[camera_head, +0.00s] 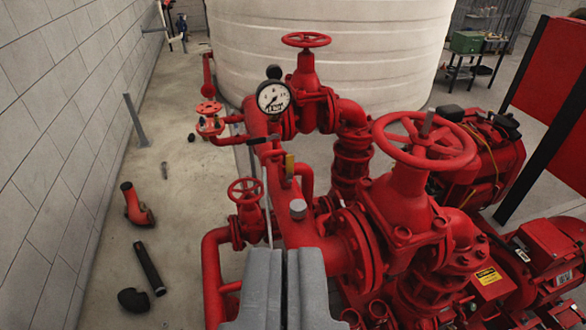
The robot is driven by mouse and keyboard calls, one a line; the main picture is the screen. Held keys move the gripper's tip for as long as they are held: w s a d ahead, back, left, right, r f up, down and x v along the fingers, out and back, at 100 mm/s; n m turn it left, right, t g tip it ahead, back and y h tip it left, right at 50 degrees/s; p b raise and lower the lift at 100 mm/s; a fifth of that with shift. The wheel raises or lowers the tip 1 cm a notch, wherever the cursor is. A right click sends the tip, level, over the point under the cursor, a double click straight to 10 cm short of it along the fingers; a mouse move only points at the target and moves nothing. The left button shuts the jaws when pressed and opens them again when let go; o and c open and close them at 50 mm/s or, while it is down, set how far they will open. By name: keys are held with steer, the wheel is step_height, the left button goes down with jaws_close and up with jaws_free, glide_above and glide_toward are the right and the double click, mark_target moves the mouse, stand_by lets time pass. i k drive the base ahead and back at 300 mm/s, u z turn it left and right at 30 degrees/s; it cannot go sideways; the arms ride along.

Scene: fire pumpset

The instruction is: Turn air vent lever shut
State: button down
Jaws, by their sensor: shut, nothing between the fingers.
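My gripper (284,254) shows at the bottom centre as two grey fingers pressed together, with nothing between them. Ahead of it is the red pump pipework (295,228). A small dark lever (263,139) lies roughly level across the pipework just below the pressure gauge (273,97). A small yellow handle (289,165) stands upright close to it, to the right. I cannot tell for sure which of these two is the air vent lever. My gripper is below and nearer than both, apart from them. A thin pale pipe (267,200) runs down beneath the dark lever.
A large red handwheel (424,140) stands to the right, a smaller one (245,191) to the left, and another (306,40) at the back. A white tank (380,60) stands behind. Loose pipe pieces (148,268) lie on the left floor beside a block wall (50,120).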

mark_target(289, 157)
steer(key=k, duration=0.6)
steer(key=z, duration=0.4)
steer(key=i, duration=0.5)
steer(key=z, duration=0.45)
steer(key=i, duration=1.25)
steer(key=u, duration=0.5)
